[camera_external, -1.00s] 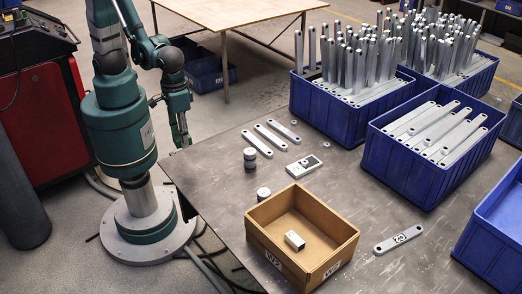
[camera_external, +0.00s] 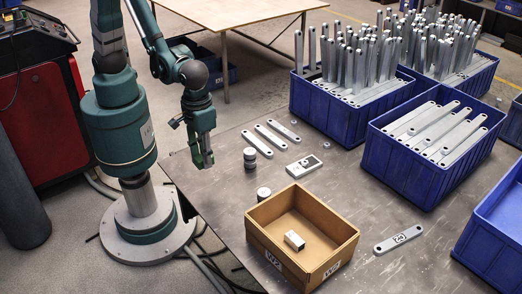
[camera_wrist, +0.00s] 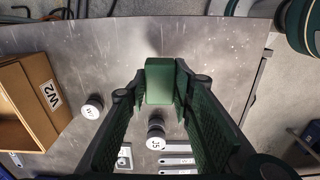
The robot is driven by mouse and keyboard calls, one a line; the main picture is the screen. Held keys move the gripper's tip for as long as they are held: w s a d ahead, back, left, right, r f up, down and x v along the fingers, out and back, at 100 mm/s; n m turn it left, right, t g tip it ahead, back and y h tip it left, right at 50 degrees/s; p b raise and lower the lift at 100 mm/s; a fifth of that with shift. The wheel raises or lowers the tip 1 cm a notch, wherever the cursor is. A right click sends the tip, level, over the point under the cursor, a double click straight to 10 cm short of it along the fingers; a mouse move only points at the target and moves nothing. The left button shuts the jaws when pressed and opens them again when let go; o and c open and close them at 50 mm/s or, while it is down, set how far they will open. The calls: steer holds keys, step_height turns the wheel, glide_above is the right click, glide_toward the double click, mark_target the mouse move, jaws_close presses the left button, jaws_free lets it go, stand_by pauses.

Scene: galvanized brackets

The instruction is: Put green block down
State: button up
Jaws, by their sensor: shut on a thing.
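The green block (camera_wrist: 161,80) shows in the wrist view between the fingers of my gripper (camera_wrist: 163,92), near their tips. My gripper is shut on it. In the external view my gripper (camera_external: 202,158) hangs pointing down over the left edge area of the grey metal table (camera_external: 222,188). There the block cannot be told apart from my green gripper parts. In the wrist view, grey table surface lies below and beyond the block.
Blue crates (camera_external: 395,178) fill the right. Bare table lies left of the weights.

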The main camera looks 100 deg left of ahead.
steer(key=shift+w+d+f, duration=0.1)
steer(key=shift+w+d, duration=1)
steer(key=shift+d, duration=0.15)
steer(key=shift+f, duration=0.1)
steer(key=b, duration=0.2)
glide_above(212, 192)
steer(key=shift+f, duration=3.05)
steer(key=shift+s+f+b, duration=0.1)
steer(key=shift+f+b, duration=0.25)
steer(key=shift+f, duration=1.5)
steer(key=shift+f, duration=0.15)
steer(key=o, duration=0.9)
steer(key=shift+o, duration=0.3)
